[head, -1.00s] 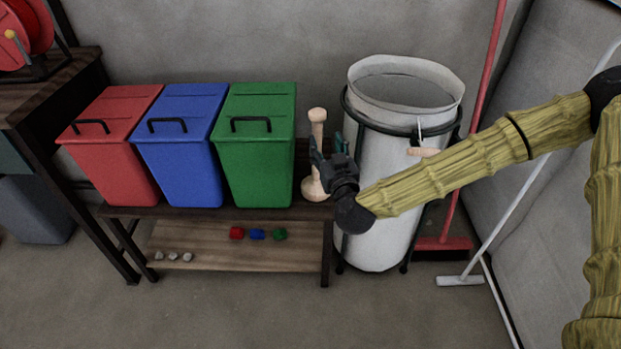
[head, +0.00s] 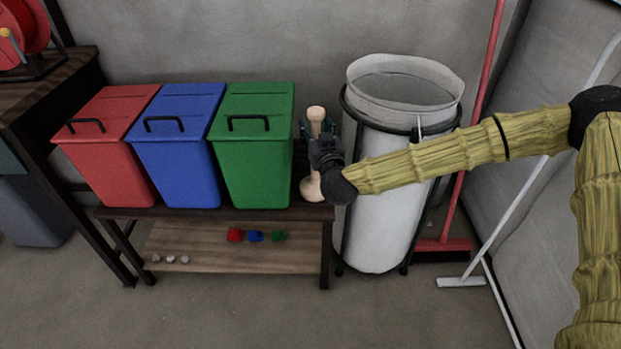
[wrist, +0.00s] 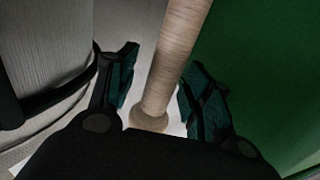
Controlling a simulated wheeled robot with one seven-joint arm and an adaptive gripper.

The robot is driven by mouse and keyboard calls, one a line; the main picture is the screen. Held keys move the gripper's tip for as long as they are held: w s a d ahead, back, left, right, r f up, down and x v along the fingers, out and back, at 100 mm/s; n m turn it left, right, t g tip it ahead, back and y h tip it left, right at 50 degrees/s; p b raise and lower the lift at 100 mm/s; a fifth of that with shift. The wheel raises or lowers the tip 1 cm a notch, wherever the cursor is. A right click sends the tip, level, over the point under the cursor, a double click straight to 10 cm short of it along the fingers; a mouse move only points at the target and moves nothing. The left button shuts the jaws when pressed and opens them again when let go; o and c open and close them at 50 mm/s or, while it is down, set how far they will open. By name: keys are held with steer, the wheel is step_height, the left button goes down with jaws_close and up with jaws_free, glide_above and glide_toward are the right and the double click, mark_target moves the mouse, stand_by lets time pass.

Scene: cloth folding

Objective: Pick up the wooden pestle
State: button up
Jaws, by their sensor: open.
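The wooden pestle (head: 314,188) stands upright at the right end of the bench, just right of the green bin. Its pale top shows above my gripper (head: 318,130), and its wide base shows below. The gripper hides part of its middle. In the wrist view the pestle's shaft (wrist: 172,65) passes between the two open fingers of my gripper (wrist: 160,88). A gap shows on the left of the shaft; the right finger is close to it, and I cannot tell if they touch.
The green bin (head: 254,150) is close on the left, beside blue (head: 178,150) and red (head: 112,150) bins. A white bag in a black stand (head: 375,210) is close on the right. Small coloured pieces (head: 256,236) lie on the lower shelf (head: 205,258).

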jaws_close()
steer(key=shift+r, duration=0.2)
